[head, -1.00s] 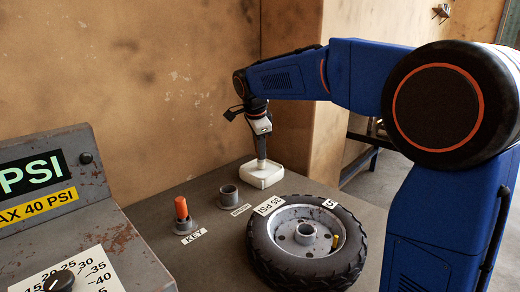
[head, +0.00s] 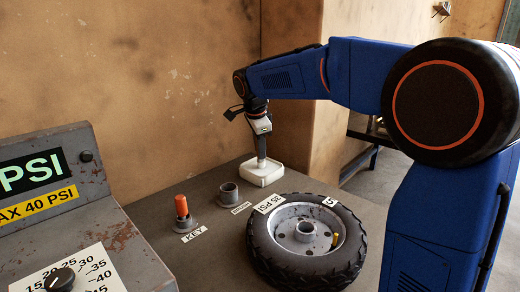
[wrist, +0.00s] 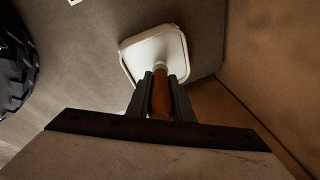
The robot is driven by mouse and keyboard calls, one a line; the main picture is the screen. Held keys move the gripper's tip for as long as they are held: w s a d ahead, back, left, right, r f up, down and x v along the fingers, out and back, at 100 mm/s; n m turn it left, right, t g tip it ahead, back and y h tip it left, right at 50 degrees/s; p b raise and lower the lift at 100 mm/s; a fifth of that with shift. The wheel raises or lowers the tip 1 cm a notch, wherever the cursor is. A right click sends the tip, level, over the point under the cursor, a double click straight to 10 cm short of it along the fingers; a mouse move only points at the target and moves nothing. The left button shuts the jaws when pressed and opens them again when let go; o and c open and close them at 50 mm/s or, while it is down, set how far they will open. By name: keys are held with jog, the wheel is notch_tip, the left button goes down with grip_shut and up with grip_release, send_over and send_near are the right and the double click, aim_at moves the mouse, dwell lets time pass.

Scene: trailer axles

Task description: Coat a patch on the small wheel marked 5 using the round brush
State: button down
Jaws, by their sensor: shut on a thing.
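The small wheel (head: 268,248) lies flat on the grey table at the lower middle of the head view, with a black tyre and a grey rim. White labels on it read 5 and 35 PSI. Its tyre also shows at the left edge of the wrist view (wrist: 14,65). My gripper (wrist: 160,82) is shut on the orange-brown handle of the brush (wrist: 160,100). The brush points down into a white square tray (wrist: 130,72) behind the wheel. The tray also shows in the head view (head: 264,182). The brush's lower end is hard to make out.
A holder with an orange-handled key (head: 182,207) stands left of the wheel, labelled KEY. An empty grey cup holder (head: 229,193) with a label stands beside it. A gauge console (head: 105,215) fills the left. A tan wall (head: 160,80) rises behind the tray.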

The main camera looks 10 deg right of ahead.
jog(key=shift+r, duration=0.1)
jog(key=shift+r, duration=3.4)
jog(key=shift+d, duration=0.1)
